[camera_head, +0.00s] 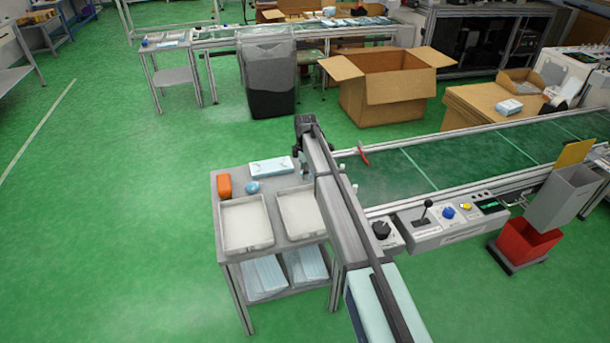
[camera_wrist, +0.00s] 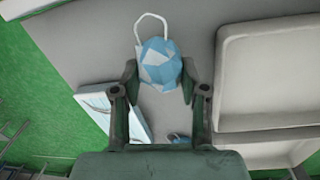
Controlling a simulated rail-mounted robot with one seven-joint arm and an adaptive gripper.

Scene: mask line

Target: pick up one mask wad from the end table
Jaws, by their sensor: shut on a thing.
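In the wrist view my gripper (camera_wrist: 158,84) is shut on a light blue and white crumpled mask wad (camera_wrist: 160,62), with a white ear loop sticking out above it. The grey end table top (camera_wrist: 190,25) lies beneath; whether the wad touches it I cannot tell. In the head view the end table (camera_head: 215,210) stands at the conveyor's left end, and my gripper (camera_head: 304,168) is partly hidden by my arm near its back right corner. A second blue wad (camera_head: 252,187) lies on the table; a small blue piece, likely the same, shows in the wrist view (camera_wrist: 178,138).
A flat pale blue mask pack (camera_head: 271,167) lies at the table's back edge, beside the held wad in the wrist view (camera_wrist: 118,110). An orange object (camera_head: 224,185) stands at the left. Two white trays (camera_head: 246,246) fill the table's front. The conveyor (camera_head: 400,175) runs right.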

